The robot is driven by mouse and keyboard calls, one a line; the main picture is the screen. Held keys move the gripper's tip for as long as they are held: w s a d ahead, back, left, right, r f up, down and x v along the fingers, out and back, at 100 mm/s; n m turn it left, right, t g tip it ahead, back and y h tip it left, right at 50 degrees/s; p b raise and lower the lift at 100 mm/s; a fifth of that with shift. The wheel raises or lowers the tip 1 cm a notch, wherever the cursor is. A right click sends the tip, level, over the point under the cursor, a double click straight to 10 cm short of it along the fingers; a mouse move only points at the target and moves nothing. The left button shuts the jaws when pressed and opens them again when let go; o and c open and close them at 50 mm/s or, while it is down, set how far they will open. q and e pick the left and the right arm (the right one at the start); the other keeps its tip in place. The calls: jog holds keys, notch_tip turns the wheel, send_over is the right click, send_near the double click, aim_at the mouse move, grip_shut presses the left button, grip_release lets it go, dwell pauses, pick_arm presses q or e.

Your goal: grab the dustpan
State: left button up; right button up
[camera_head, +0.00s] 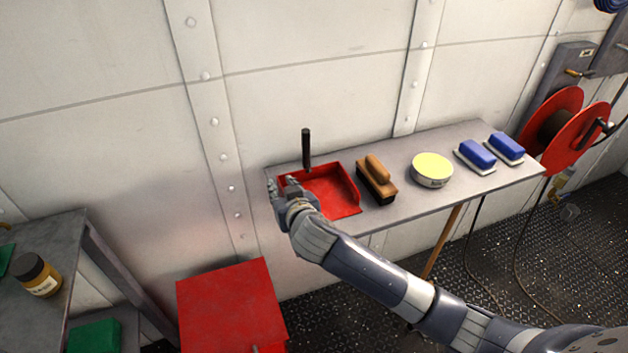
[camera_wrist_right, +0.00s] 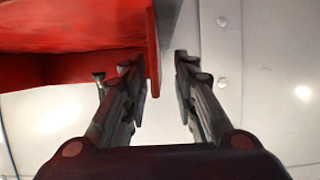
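The red dustpan (camera_head: 337,191) lies on the grey shelf against the wall, at its left end. Its dark handle (camera_head: 306,148) stands up behind it. My right gripper (camera_head: 283,184) is at the dustpan's left side and covers part of it in the head view. In the right wrist view the dustpan (camera_wrist_right: 70,28) fills the upper left. My right gripper (camera_wrist_right: 160,62) is open there, with the dustpan's red side wall between the fingertips, close to the left finger and with a gap to the right one. My left gripper is not in view.
A red box (camera_head: 232,305) stands below. A grey bench (camera_head: 40,235) with a jar (camera_head: 38,275) is at left.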

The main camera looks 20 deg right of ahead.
jog(key=shift+x, duration=0.95)
grip_shut()
